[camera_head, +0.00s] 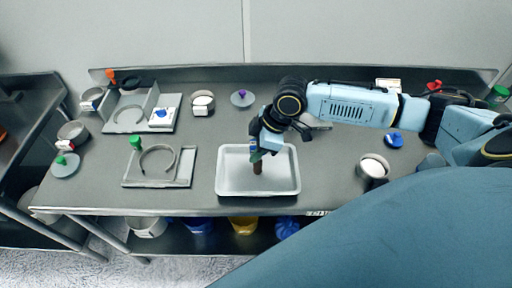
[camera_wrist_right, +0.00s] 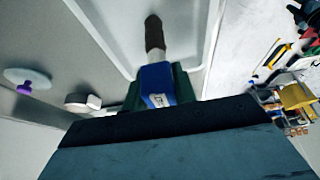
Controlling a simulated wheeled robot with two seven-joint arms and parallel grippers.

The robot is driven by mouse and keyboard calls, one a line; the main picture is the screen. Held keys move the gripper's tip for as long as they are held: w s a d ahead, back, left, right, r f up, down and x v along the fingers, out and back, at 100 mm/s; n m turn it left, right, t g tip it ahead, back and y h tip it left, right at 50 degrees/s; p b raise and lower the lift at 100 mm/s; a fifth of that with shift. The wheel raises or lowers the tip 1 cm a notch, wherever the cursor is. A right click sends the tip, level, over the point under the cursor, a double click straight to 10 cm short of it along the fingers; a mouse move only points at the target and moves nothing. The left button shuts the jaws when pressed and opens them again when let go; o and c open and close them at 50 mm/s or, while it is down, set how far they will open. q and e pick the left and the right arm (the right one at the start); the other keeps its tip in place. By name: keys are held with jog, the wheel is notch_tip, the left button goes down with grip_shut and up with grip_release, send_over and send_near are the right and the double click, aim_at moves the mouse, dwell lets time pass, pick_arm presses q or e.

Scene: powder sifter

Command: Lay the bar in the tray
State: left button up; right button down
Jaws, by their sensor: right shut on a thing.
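The bar (camera_head: 258,168) is a short dark-brown rod. My right gripper (camera_head: 257,154) is shut on it and holds it over the white tray (camera_head: 230,191). In the right wrist view the bar (camera_wrist_right: 154,35) sticks out past a blue block with a small white label (camera_wrist_right: 157,86), between the green fingertips (camera_wrist_right: 156,92). The bar hangs roughly upright, its low end within the tray's outline. I cannot tell whether it touches the tray floor. Only the tray's middle is partly covered by my gripper. My left gripper is not in view.
A grey fixture with a ring (camera_head: 158,161) stands left of the tray, another fixture (camera_head: 130,116) behind it. A purple-knobbed lid (camera_head: 242,98) lies at the back. A cup of white powder (camera_head: 373,168) stands right of the tray. The table's front edge runs close before the tray.

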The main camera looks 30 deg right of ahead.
jog(key=shift+f, duration=0.1)
jog(key=c, duration=1.1)
grip_release()
jog(key=v, duration=1.2)
jog(key=shift+a, duration=0.1)
